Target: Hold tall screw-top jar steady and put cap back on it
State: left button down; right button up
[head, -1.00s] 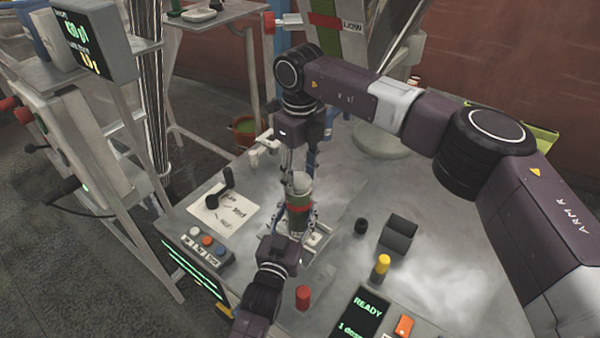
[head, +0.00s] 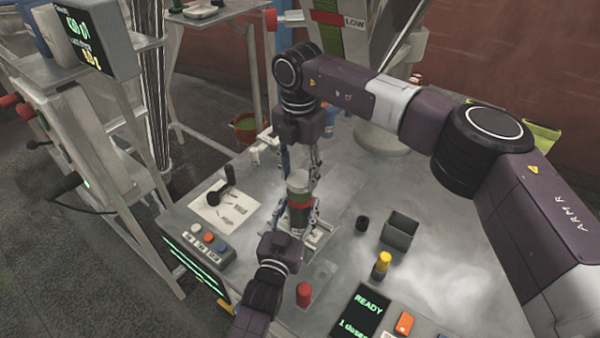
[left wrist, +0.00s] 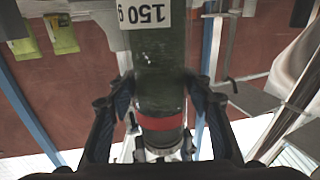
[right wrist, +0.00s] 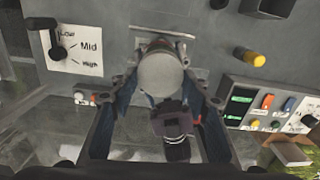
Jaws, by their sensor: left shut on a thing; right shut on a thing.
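The tall jar (head: 299,212) is dark green with a red band and stands upright on the bench. In the left wrist view the jar (left wrist: 160,60) shows a "150 g" label. A pale grey round cap (head: 298,178) is at the jar's top; in the right wrist view the cap (right wrist: 163,73) lies between the fingers. I cannot tell how tightly it sits. My right gripper (head: 300,181) comes from above and is shut on the cap. My left gripper (head: 298,222), low in front, is shut on the jar's body; it also shows in the left wrist view (left wrist: 160,105).
A lever panel (head: 224,207) and button box (head: 208,240) stand left of the jar. A READY display (head: 362,315) is in front.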

jog(key=m, duration=0.4)
jog(key=shift+o, duration=0.2)
jog(key=m, duration=0.5)
jog(key=shift+w+a, duration=0.1)
jog(key=shift+w, duration=0.1)
jog(key=m, duration=0.6)
jog(key=shift+w, duration=0.1)
jog(key=m, duration=0.3)
jog(key=shift+w+m, duration=0.1)
jog(key=shift+m, duration=0.3)
jog(key=o, duration=0.8)
jog(key=shift+r, duration=0.1)
